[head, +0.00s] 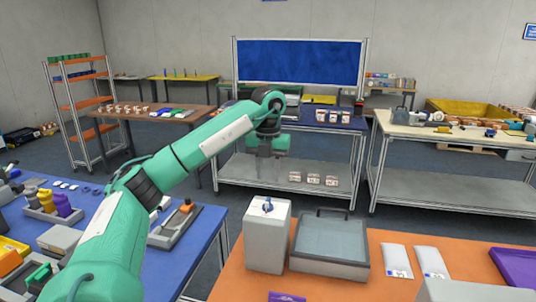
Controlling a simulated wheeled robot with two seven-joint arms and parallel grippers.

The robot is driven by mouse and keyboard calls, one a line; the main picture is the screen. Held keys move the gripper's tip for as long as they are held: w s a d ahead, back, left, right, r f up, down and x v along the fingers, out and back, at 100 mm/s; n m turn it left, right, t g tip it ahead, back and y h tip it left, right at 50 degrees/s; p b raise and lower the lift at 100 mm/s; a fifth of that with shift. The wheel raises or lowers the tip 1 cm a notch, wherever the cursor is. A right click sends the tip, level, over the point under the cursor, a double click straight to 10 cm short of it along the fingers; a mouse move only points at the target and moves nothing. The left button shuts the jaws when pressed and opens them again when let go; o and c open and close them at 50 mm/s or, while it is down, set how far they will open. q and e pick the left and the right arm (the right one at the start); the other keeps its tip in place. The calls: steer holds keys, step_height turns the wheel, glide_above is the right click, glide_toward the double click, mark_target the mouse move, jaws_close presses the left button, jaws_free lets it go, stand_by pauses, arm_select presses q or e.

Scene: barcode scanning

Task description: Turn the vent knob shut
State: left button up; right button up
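My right gripper is not in view.
Two white packets (396,261) and a purple bin (515,265) lie further right. The orange table (375,285) has bare room in front. A blue table (205,222) with fixtures is left.

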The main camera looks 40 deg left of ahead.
arm_select(q)
steer(key=shift+r+p, duration=0.7)
steer(key=shift+r, duration=2.15)
